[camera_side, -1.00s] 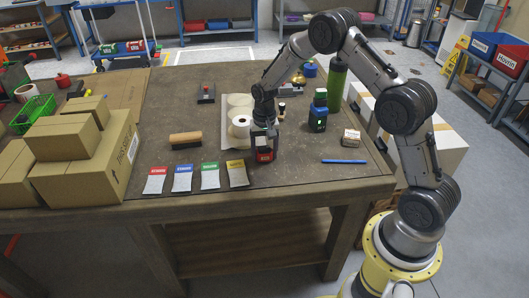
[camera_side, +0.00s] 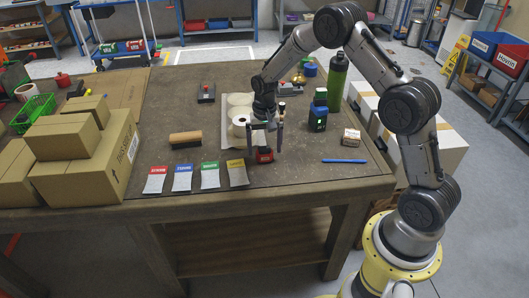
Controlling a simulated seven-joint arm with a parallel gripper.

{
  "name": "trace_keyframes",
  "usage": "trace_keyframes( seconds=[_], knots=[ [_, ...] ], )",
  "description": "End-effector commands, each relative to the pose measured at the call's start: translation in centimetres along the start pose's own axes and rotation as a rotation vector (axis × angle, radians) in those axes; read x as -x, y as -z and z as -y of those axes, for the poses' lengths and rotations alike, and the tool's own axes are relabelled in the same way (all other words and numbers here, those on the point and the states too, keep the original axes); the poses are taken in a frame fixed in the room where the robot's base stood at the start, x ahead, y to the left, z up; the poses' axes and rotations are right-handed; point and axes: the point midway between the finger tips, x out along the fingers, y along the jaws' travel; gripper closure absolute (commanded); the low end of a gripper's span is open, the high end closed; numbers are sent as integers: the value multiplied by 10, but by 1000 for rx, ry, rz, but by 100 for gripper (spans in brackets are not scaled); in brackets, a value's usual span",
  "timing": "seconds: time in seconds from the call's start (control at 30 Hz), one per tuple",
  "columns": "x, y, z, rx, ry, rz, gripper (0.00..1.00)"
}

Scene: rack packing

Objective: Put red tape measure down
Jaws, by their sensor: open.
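The red tape measure (camera_side: 264,155), red and black, rests on the brown table (camera_side: 300,178) near its front edge, just right of the yellow-topped card. My gripper (camera_side: 265,148) is open directly above and around it, with one finger on each side. The fingers look apart from the tape measure, though the exact gap is too small to tell.
White rolls (camera_side: 239,122) stand close behind my gripper. A dark bottle (camera_side: 318,117), a small box (camera_side: 351,136) and a blue pen (camera_side: 344,161) are on the right. Cardboard boxes (camera_side: 85,170) fill the left.

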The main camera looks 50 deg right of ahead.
Motion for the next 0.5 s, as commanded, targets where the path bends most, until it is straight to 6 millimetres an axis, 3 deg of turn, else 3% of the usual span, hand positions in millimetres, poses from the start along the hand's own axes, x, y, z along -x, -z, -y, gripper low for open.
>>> trace_keyframes(
  seconds=[0.2,0.5],
  knots=[
    [51,1,-1,0,4,-6,0],
    [101,0,-1,0,1,-2,0]
  ],
)
